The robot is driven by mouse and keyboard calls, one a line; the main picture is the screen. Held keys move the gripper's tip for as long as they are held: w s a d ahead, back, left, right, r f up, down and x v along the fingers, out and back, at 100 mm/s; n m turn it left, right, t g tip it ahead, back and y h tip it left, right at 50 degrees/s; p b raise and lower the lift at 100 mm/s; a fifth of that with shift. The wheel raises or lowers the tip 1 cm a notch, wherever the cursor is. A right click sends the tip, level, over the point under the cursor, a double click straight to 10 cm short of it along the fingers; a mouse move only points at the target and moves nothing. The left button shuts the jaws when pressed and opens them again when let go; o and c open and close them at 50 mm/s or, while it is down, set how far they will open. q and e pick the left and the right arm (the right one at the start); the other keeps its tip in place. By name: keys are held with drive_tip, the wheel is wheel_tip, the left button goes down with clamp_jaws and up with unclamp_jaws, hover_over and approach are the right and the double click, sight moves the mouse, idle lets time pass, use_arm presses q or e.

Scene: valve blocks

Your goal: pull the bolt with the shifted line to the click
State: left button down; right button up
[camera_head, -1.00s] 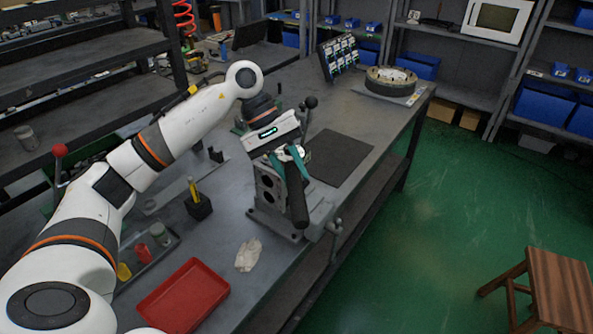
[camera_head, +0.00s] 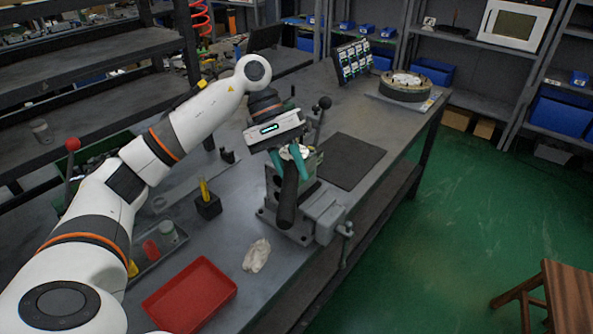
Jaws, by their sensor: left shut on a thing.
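A grey metal valve block (camera_head: 271,186) with round holes stands on the workbench at the middle of the view, at a vise. My left gripper (camera_head: 290,160), with teal fingers, is over the top of the block. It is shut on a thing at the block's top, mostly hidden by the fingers. A thick black handle (camera_head: 287,202) reaches from just below the fingers down the front of the block. I cannot tell whether the fingers hold this handle's upper end. No shifted line can be made out. My right gripper is not in view.
The vise (camera_head: 323,217) sits at the bench's front edge. A red tray (camera_head: 190,296), a crumpled cloth (camera_head: 256,256) and a black pen cup (camera_head: 208,206) lie to the left. A dark mat (camera_head: 350,162) lies right of the block. A round fixture (camera_head: 405,86) stands farther back.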

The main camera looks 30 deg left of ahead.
use_arm(q)
drive_tip(key=shift+r, duration=0.1)
drive_tip(key=shift+w+d+n+t+b, duration=0.5)
drive_tip(key=shift+w+d+n+b, duration=0.15)
drive_tip(key=shift+d+n, duration=0.3)
drive_tip(key=shift+r, duration=0.15)
